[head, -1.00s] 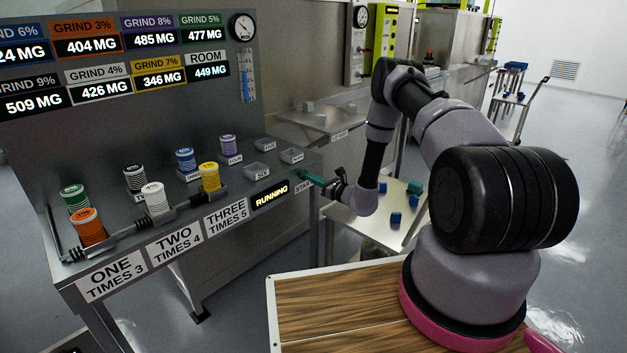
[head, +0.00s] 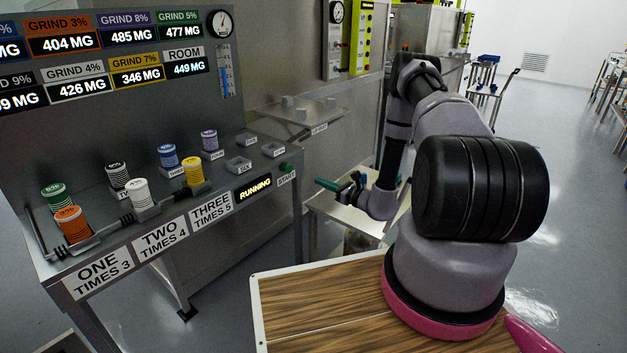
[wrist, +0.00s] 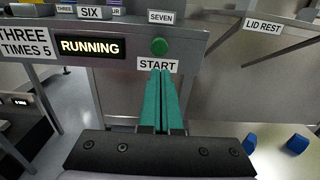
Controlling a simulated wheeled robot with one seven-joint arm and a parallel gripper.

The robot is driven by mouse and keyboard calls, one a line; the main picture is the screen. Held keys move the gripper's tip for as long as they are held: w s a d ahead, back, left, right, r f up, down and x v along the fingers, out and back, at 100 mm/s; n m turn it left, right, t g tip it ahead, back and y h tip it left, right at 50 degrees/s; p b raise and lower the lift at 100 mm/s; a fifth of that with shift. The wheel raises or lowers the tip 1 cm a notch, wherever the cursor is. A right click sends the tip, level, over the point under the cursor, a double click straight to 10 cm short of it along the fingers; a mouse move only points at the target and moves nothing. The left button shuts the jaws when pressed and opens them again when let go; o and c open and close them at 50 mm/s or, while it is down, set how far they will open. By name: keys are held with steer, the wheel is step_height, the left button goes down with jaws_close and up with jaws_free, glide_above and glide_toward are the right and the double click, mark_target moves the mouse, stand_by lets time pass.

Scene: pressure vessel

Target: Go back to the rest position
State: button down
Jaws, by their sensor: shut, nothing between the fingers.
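My gripper (head: 328,184) has green fingers closed together with nothing between them. In the head view it is in front of the right end of the grey workbench, clear of it, over a gap beside the bench. In the wrist view the shut fingers (wrist: 163,100) point at the green START button (wrist: 159,46), with the START label just beyond their tips. In the head view the START label (head: 286,179) is at the bench's right front corner, and the lit RUNNING display (head: 253,187) is left of it.
Several coloured jars, including an orange one (head: 71,225) and a yellow one (head: 193,171), stand on the bench. A low table (head: 345,209) is behind my gripper; blue blocks (wrist: 297,144) show at lower right in the wrist view. Open floor lies at right.

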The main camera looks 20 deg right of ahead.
steer(key=shift+s+d, duration=0.15)
steer(key=shift+s, duration=0.05)
